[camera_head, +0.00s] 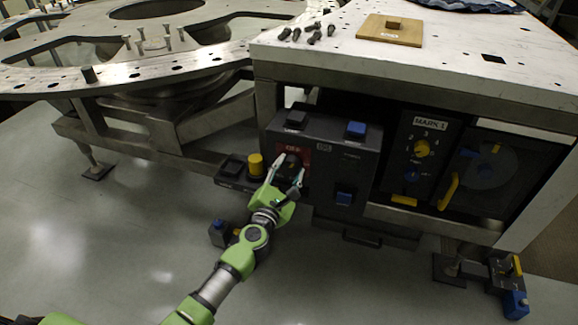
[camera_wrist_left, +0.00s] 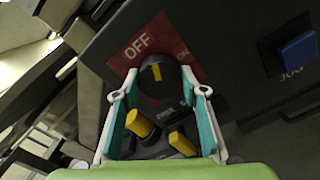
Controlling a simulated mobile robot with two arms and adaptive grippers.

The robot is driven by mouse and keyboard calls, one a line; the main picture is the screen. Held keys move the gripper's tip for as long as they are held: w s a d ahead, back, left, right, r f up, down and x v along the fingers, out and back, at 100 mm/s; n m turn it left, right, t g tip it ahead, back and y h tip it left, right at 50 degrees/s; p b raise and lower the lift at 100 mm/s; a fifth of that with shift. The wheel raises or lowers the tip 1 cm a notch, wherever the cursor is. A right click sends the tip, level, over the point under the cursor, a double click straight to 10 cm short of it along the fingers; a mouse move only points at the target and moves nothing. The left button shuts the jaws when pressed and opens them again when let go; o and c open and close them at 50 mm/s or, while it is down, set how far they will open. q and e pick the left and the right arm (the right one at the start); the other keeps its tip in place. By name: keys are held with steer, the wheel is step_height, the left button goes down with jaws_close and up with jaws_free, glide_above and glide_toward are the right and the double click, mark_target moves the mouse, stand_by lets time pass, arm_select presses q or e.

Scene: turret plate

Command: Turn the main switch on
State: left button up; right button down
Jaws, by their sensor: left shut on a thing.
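The main switch is a dark round knob (camera_head: 291,160) with a yellow mark, on a red plate (camera_head: 307,152) at the left of the dark control box. In the left wrist view the knob (camera_wrist_left: 155,75) sits between my fingers, with the word OFF above it to the left and a smaller, unclear label to the right. My left gripper (camera_head: 287,170) has its two fingers on either side of the knob and is shut on it. In the left wrist view the gripper (camera_wrist_left: 160,78) hides the plate's lower part. My right gripper is not in view.
A yellow button (camera_head: 255,164) stands close left of my gripper. Blue buttons (camera_head: 356,129) and (camera_head: 344,198) are on the box's right side. A MARK 1 panel (camera_head: 428,140) is further right. The white table top (camera_head: 460,55) overhangs the box.

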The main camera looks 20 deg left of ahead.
arm_select(q)
steer(key=m+p, duration=0.3)
steer(key=m, duration=0.7)
steer(key=shift+m, duration=0.3)
steer(key=shift+m+p, duration=0.45)
steer(key=shift+m, duration=0.65)
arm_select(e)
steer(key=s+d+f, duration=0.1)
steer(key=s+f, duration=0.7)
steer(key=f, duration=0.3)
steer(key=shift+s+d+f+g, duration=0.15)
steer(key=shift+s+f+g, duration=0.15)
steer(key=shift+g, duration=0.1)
arm_select(q)
steer(key=o, duration=1.1)
steer(key=shift+s, duration=0.1)
steer(key=s, duration=1.2)
steer(key=shift+a, duration=0.2)
